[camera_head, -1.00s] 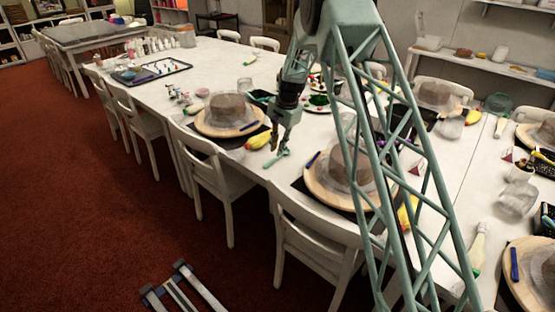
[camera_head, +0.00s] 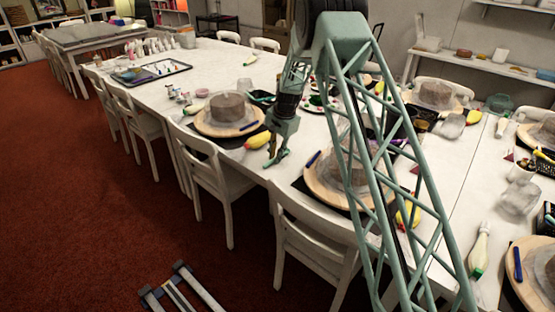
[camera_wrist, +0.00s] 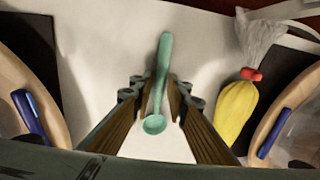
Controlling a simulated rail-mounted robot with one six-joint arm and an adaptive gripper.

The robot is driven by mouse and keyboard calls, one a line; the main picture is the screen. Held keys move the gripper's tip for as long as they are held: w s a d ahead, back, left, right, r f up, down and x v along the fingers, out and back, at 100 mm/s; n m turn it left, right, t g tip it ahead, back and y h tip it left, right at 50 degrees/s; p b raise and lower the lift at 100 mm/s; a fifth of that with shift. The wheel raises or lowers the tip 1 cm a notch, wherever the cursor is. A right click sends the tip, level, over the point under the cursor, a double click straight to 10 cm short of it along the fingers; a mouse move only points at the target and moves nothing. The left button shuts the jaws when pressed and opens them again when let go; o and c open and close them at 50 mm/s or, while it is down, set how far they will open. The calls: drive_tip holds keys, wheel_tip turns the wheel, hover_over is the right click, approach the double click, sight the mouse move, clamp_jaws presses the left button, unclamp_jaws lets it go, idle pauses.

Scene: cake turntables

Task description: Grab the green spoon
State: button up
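The green spoon (camera_wrist: 165,62) lies on the white table in the wrist view, its handle pointing up the picture and its round bowl lower down. My gripper (camera_wrist: 160,92) is open, with one finger on each side of the spoon and a small gap showing beside it. In the head view my gripper (camera_head: 274,160) is low at the near table edge, by the spoon. There the spoon is hard to tell apart from my same-coloured gripper.
A yellow piping bag (camera_wrist: 236,112) lies right of the spoon. Wooden turntables (camera_head: 202,130) with cakes stand on both sides, with blue pens (camera_wrist: 30,112) on them. White chairs (camera_head: 222,185) line the near edge. Bare tabletop surrounds the spoon.

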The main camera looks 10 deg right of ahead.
drive_tip(key=shift+c, duration=0.3)
drive_tip(key=c, duration=0.4)
drive_tip(key=shift+r, duration=0.15)
drive_tip(key=shift+r+p, duration=1.1)
drive_tip(key=shift+r, duration=3.75)
drive_tip(key=shift+s, duration=0.1)
